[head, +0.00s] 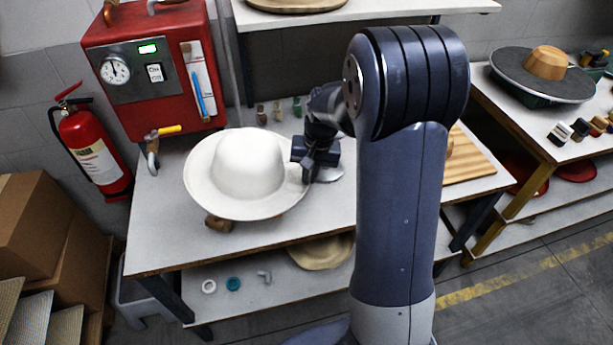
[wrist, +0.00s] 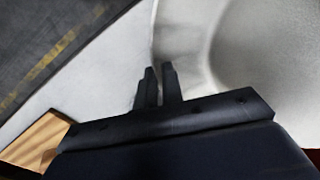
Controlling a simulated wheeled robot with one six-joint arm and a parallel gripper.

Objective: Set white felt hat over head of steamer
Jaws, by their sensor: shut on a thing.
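The white felt hat (head: 247,165) is crown up and roughly level over the left part of the table, in front of the red steamer (head: 150,70). My gripper (head: 306,172) is at the right edge of its brim, shut on it. In the wrist view the two dark fingers of my gripper (wrist: 157,78) pinch the brim of the hat (wrist: 260,60), with the crown to the right. The steamer has a gauge, a green display and a pipe with a yellow-handled valve (head: 168,130). The hat hides whatever is directly under it, so I cannot tell where the steamer's head is.
A brown piece (head: 218,224) peeks out below the front brim. Several small bottles (head: 278,112) stand behind the hat. A fire extinguisher (head: 92,150) and cardboard boxes (head: 45,225) are at left. A slatted wooden board (head: 470,160) lies on the table at right.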

